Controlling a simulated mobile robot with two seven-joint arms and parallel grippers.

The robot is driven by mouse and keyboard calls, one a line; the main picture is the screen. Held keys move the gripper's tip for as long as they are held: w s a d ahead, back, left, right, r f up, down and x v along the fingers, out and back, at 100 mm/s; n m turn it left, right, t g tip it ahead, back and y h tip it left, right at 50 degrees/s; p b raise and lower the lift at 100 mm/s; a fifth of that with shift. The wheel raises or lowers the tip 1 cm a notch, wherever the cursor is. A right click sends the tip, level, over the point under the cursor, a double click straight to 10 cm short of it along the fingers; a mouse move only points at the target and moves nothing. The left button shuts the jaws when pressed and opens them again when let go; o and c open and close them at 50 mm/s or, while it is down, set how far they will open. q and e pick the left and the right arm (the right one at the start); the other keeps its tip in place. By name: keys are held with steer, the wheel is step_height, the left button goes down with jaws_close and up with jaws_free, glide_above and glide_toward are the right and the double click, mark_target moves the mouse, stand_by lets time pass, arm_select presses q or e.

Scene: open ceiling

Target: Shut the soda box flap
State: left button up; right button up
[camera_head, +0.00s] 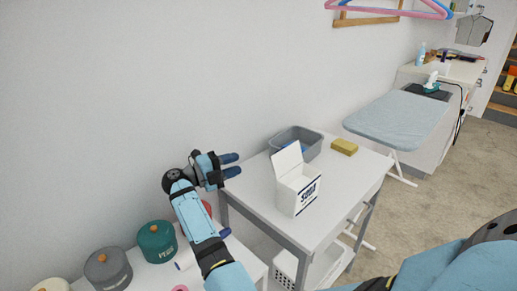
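The white soda box (298,194) stands upright on a white side table (255,192). Dark lettering shows on its front. Its flap (287,160) is up, tilted back at the left rear of the box, and the top is open.
A grey bin (312,143) and a yellow sponge-like block (344,147) stand behind the box. Canisters, one green (157,241) and one grey (108,268), stand at lower left. An ironing board (398,119) is at right. The tabletop right of the box is clear.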

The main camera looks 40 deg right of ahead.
mark_target(284, 159)
steer(key=x, duration=1.3)
steer(key=shift+s+d, duration=0.3)
steer(key=shift+s, duration=0.05)
steer(key=shift+c, duration=0.2)
jaws_close()
